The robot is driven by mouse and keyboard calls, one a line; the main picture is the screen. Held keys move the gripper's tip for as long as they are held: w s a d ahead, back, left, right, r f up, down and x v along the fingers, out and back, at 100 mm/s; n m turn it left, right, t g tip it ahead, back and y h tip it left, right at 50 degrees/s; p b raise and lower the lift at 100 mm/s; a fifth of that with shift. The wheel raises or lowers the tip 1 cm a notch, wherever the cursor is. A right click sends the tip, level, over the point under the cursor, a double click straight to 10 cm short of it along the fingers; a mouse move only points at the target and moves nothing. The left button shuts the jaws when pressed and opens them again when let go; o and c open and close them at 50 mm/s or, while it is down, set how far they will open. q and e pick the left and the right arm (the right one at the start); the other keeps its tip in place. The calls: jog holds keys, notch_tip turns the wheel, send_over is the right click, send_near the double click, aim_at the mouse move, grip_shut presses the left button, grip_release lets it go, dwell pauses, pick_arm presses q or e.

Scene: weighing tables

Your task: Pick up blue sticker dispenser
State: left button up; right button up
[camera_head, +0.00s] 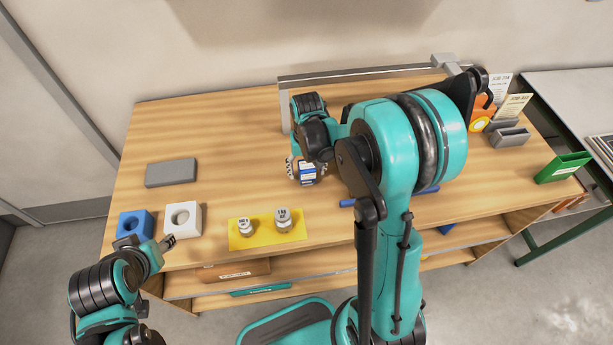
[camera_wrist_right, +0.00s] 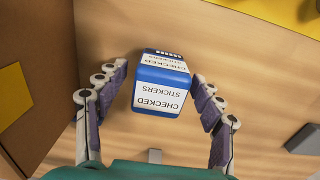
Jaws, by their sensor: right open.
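The blue sticker dispenser (camera_wrist_right: 160,85) is a small blue box with white labels reading "CHECKED STICKERS". In the right wrist view it sits between the spread fingers of my right gripper (camera_wrist_right: 156,108), with a gap visible on each side. In the head view the dispenser (camera_head: 307,173) stands on the wooden table, and my right gripper (camera_head: 307,168) is over it from above, partly hiding it. My right gripper is open. My left gripper (camera_head: 170,241) is at the table's front left edge, near the blue and white blocks; its finger opening is too small to judge.
A yellow mat (camera_head: 262,240) with two metal weights (camera_head: 284,219) lies in front. A blue block (camera_head: 134,224), a white block (camera_head: 182,219) and a grey slab (camera_head: 171,173) are at left. A green tray (camera_head: 563,168) and card holders (camera_head: 508,137) are at right.

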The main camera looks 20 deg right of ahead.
jog(key=shift+f, duration=0.85)
jog(key=shift+c, duration=0.3)
jog(key=c, duration=1.3)
jog(key=shift+r, duration=0.1)
notch_tip(320, 180, up, 10)
jog(key=p, duration=0.3)
